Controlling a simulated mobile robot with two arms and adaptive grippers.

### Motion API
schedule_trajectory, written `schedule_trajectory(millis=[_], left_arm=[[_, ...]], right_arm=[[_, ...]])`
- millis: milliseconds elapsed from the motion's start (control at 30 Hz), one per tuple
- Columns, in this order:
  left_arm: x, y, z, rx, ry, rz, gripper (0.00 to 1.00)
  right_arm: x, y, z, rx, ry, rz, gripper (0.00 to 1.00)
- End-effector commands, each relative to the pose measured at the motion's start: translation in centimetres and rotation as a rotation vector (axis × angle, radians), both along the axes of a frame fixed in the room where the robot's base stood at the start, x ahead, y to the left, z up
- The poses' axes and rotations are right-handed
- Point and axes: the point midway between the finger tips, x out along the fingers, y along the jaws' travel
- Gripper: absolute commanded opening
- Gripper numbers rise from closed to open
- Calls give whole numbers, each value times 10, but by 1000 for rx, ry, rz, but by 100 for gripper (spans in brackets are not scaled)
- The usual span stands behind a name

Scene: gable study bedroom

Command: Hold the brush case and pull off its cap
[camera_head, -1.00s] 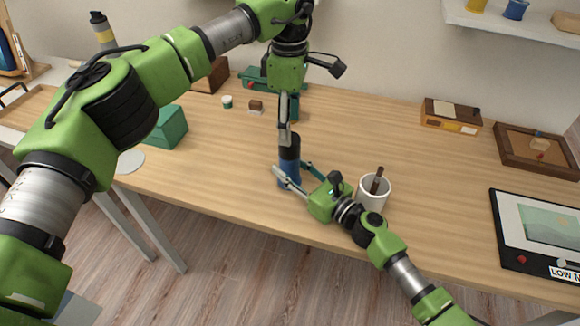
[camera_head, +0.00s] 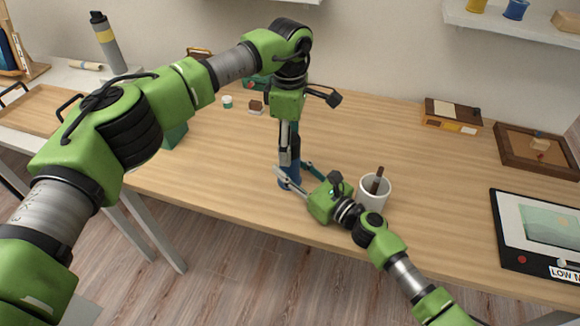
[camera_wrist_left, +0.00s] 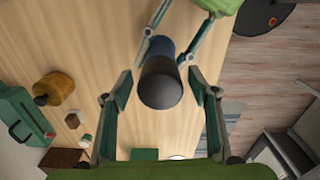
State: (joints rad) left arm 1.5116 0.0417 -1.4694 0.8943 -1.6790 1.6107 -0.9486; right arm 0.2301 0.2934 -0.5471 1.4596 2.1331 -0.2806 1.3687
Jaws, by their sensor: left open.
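The brush case stands upright near the table's front edge, with a blue body (camera_head: 284,184) and a dark cap (camera_head: 296,146). The cap's round top (camera_wrist_left: 160,92) faces the camera in the left wrist view. My left gripper (camera_head: 287,158) points down from above with its fingers open on either side of the cap. In the left wrist view my left gripper (camera_wrist_left: 163,88) shows a gap between each finger and the cap.
A white mug (camera_head: 374,195) holding a brown stick stands close to the right of my right gripper. A small jar (camera_head: 227,102) and a small brown-and-white block (camera_head: 255,107) lie behind.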

Motion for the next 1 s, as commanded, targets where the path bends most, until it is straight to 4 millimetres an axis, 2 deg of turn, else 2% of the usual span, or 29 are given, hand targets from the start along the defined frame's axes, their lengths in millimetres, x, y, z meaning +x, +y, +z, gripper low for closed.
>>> schedule_trajectory(millis=[700, 767, 900, 1000], left_arm=[[0, 0, 0, 0, 0, 0, 54], [0, 0, 0, 0, 0, 0, 41], [0, 0, 0, 0, 0, 0, 5], [0, 0, 0, 0, 0, 0, 2]], right_arm=[[0, 0, 0, 0, 0, 0, 12], [0, 0, 0, 0, 0, 0, 12], [0, 0, 0, 0, 0, 0, 12], [0, 0, 0, 0, 0, 0, 12]])
